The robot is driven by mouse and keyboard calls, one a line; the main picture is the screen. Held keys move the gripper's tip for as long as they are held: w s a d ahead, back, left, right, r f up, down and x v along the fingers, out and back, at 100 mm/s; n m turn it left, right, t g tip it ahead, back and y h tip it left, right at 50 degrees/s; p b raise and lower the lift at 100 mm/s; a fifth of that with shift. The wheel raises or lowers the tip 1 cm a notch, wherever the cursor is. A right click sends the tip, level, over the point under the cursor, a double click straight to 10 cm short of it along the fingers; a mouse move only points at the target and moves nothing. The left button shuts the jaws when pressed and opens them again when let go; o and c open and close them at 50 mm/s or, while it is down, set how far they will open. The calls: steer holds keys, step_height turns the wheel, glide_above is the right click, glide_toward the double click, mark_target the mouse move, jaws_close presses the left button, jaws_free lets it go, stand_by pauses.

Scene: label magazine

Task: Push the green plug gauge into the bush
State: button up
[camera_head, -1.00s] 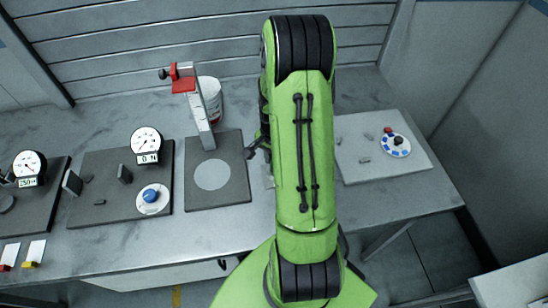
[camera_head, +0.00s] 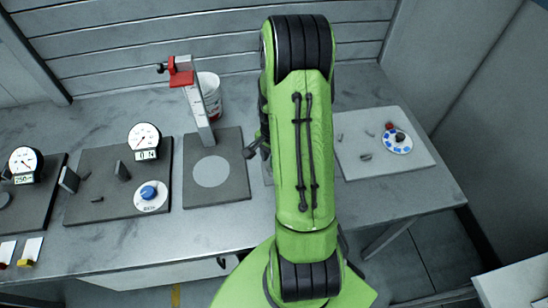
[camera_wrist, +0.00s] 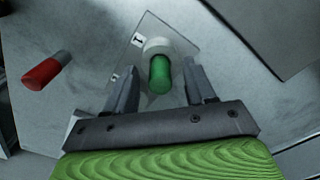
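The green plug gauge (camera_wrist: 160,76) shows in the wrist view, between the two fingers of my gripper (camera_wrist: 160,70). The fingers stand apart with a gap on each side of the gauge, so the gripper looks open. The pale round bush (camera_wrist: 158,46) is just beyond the gauge's far end, on a light plate. The gauge's far end meets or overlaps the bush in the picture; I cannot tell how deep it sits. In the head view my arm hides the gauge and the bush.
A red-and-grey cylinder (camera_wrist: 47,70) lies left of the plate in the wrist view. In the head view, a grey stand with a red clamp (camera_head: 183,77), a white cup (camera_head: 209,97) and a round gauge (camera_head: 144,139) are left of my arm. A light board with a dial (camera_head: 397,138) is right.

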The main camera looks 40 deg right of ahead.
step_height(320, 180, up, 16)
steer(key=p, duration=0.1)
steer(key=shift+p, duration=0.3)
steer(key=shift+f, duration=0.15)
stand_by(0.3)
steer(key=s+a+r+n+t, duration=0.2)
steer(key=a+r+n, duration=0.55)
steer(key=a, duration=0.35)
steer(key=s+a+r+n+t, duration=0.3)
steer(key=s+a+n, duration=0.5)
steer(key=s+a, duration=0.1)
steer(key=shift+t, duration=0.3)
